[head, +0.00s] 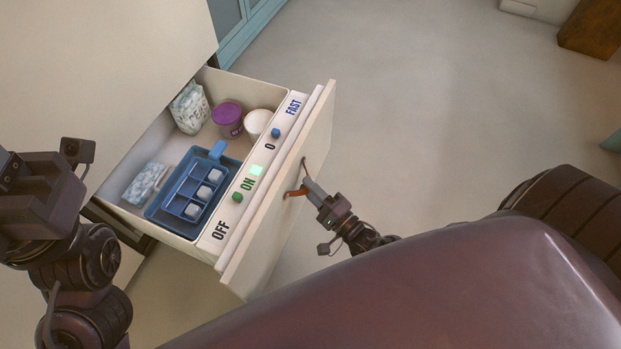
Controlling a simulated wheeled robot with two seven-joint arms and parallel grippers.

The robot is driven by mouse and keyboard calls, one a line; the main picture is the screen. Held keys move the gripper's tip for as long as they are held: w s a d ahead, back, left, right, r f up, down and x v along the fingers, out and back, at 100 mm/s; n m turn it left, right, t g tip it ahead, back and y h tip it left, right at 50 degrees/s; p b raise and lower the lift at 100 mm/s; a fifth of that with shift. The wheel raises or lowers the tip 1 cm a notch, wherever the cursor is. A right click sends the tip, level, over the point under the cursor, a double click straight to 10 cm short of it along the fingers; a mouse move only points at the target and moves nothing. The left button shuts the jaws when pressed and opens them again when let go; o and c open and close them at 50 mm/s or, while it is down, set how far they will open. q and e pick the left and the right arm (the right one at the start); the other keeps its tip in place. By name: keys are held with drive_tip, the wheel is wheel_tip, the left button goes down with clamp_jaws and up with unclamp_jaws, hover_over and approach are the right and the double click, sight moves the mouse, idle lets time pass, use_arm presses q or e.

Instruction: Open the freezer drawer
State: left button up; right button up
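The freezer drawer (158,128) stands pulled well out of the white cabinet, with its inside in view. A brown leather pull (303,170) hangs on its front panel (275,232). My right gripper (308,187) is at the pull, its fingers closed around the leather strap; the arm partly hides the panel's surroundings. My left arm comes in at the left edge, and my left gripper (38,200) is in front of the cabinet, apart from the drawer; its fingertips cannot be made out.
The drawer holds a bag of peas (189,108), a purple tub (228,117), a white tub (257,123), a blue ice tray (178,207) and a frosty packet (146,183). Floor (430,110) to the right is clear.

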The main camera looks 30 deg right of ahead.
drive_tip(key=shift+o, duration=0.3)
drive_tip(key=shift+s, duration=0.1)
drive_tip(key=p+v, duration=0.1)
drive_tip(key=v, duration=0.6)
drive_tip(key=shift+s+p, duration=0.3)
drive_tip(key=shift+d, duration=0.1)
